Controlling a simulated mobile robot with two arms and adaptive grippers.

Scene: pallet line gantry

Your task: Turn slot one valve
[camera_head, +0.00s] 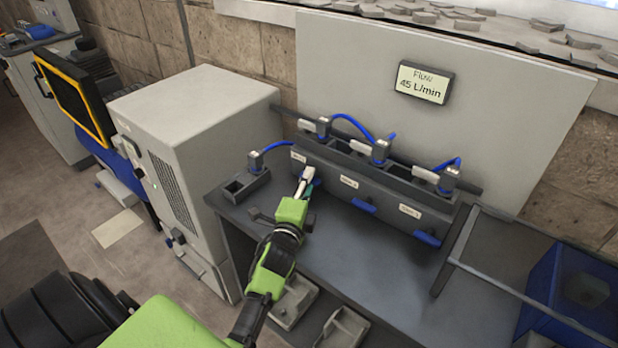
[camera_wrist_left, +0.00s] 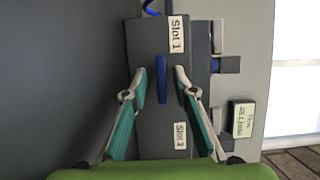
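The slot one valve is a blue bar handle (camera_wrist_left: 162,79) on the front of a grey block (camera_wrist_left: 150,40), near the "Slot 1" label (camera_wrist_left: 176,34). In the head view that label (camera_head: 298,157) is at the block's left end, and my gripper mostly hides the handle. My left gripper (camera_head: 307,176) is at the block's front face. In the left wrist view its fingers (camera_wrist_left: 161,82) are apart, one on each side of the handle, with visible gaps. I cannot see my right gripper.
The slot two (camera_head: 363,205) and slot three handles (camera_head: 427,239) stick out farther right. A flow display (camera_head: 424,82) above reads 45 L/min. A grey cabinet (camera_head: 197,130) stands left of the dark bench (camera_head: 372,262). A rail frame (camera_head: 455,250) and blue bin (camera_head: 575,290) are at right.

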